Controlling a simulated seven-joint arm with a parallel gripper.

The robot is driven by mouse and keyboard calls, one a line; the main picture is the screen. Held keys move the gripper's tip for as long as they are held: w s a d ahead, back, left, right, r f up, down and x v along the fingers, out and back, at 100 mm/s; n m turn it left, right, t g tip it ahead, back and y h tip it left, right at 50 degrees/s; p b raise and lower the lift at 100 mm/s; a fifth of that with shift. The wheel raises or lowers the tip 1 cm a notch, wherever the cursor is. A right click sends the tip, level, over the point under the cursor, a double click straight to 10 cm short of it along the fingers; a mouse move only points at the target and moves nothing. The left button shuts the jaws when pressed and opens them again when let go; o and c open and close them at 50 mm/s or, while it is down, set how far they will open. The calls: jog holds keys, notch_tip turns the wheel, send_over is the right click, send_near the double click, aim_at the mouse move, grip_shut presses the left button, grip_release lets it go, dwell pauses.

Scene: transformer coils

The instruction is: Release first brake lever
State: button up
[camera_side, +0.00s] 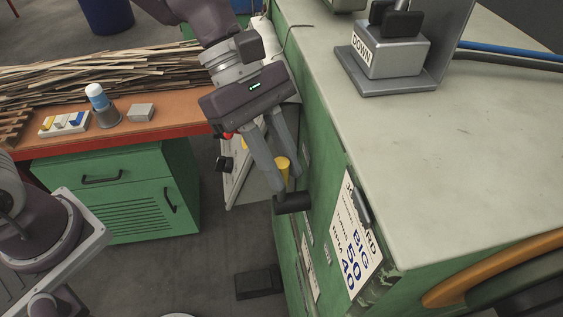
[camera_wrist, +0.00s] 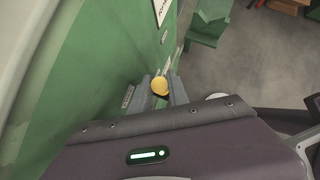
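A yellow round-ended knob (camera_side: 283,164), which looks like a lever end, is by the green machine's side. It also shows in the wrist view (camera_wrist: 159,86). My gripper (camera_side: 284,182) points down beside the machine with its fingers apart. In the wrist view the yellow knob appears between my fingers (camera_wrist: 160,92); I cannot tell whether they touch it. A black cylindrical handle (camera_side: 292,203) sticks out just below my fingertips in the side view. Which of these is the first brake lever is not marked. The knob's lower part is hidden.
The green machine (camera_side: 330,130) with its pale top (camera_side: 440,150) stands close on the right. A white sign (camera_side: 352,240) is on its side. A grey DOWN box (camera_side: 390,55) sits on top. A workbench (camera_side: 165,128) with wood strips stands left. A dark pedal-like block (camera_side: 259,282) is on the floor.

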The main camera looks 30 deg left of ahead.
jog(key=o, duration=0.4)
jog(key=shift+a+r, duration=0.1)
jog(key=v, duration=0.7)
jog(key=s+a+m+t+y, duration=0.2)
jog(key=s+a+m, duration=0.2)
jog(key=a+m, duration=0.1)
jog(key=s+a+r+m+t+y, duration=0.1)
jog(key=s+a+m+t+y, duration=0.1)
jog(key=s+a+m, duration=0.3)
jog(key=s+a+r+m+t+y, duration=0.1)
jog(key=s+a+m+t+y, duration=0.1)
jog(key=a, duration=0.6)
jog(key=shift+s+a+m+t+y, duration=0.15)
jog(key=shift+s+m+t+y, duration=0.1)
jog(key=shift+s+m, duration=0.55)
jog(key=shift+s+a+m+t+y, duration=0.15)
jog(key=shift+s+a+m+t, duration=0.2)
jog(key=shift+m, duration=0.75)
